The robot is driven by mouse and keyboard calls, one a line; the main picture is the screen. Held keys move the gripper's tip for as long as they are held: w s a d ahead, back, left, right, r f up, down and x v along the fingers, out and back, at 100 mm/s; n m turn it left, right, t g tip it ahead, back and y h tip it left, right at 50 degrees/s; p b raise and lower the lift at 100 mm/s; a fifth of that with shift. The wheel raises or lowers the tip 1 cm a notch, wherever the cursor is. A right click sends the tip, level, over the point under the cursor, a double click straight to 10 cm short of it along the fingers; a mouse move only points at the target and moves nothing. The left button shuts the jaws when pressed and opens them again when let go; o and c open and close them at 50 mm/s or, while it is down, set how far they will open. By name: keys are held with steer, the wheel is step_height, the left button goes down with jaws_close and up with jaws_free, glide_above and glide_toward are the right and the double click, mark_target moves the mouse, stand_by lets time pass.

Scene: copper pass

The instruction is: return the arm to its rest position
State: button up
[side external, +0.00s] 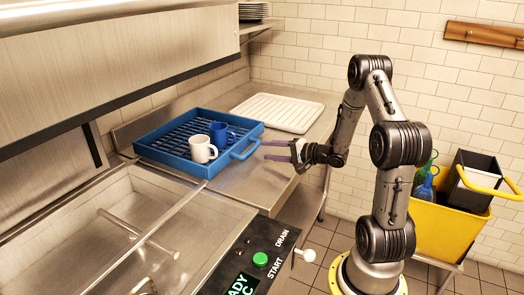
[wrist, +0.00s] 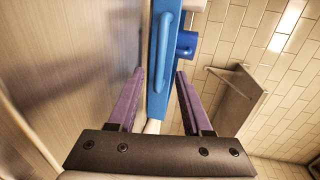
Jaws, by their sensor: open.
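My gripper (side external: 264,150) is open with its two purple fingers apart, just right of the blue rack (side external: 170,159) and near its handle (side external: 245,150). Nothing shows held between the fingers. In the wrist view my gripper (wrist: 158,72) points toward the rack's blue side (wrist: 157,100), which appears between the fingertips; whether they touch it I cannot tell. My arm reaches from its base at the right, bent over toward the counter.
A white mug (side external: 202,150) and a blue mug (side external: 219,131) stand in the rack. A white ribbed tray (side external: 278,112) lies behind on the steel counter. A sink basin (side external: 90,235) and control panel (side external: 255,262) are in front. A yellow bucket (side external: 445,232) stands right of my arm.

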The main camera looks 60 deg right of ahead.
steer(key=shift+s, duration=0.2)
steer(key=shift+w+a, duration=0.25)
steer(key=shift+a, duration=0.05)
steer(key=w+a+r+n+t+y, duration=0.1)
steer(key=w+a+r+n, duration=0.3)
steer(key=a+r, duration=0.6)
steer(key=w+a+r+n+y, duration=0.1)
steer(key=w+a+r+n, duration=0.25)
steer(key=a+r, duration=0.6)
steer(key=s+a+r+n+h, duration=0.25)
steer(key=s+r, duration=0.35)
steer(key=r, duration=0.3)
steer(key=s+a+f+n+g, duration=0.2)
steer(key=s+f+n+g, duration=0.2)
steer(key=s+f, duration=0.3)
steer(key=s+a+f+n+g, duration=0.3)
steer(key=s+f+g, duration=0.4)
steer(key=s, duration=0.9)
steer(key=shift+s+f+n, duration=0.15)
steer(key=shift+f+n, duration=0.35)
steer(key=shift+f, duration=0.05)
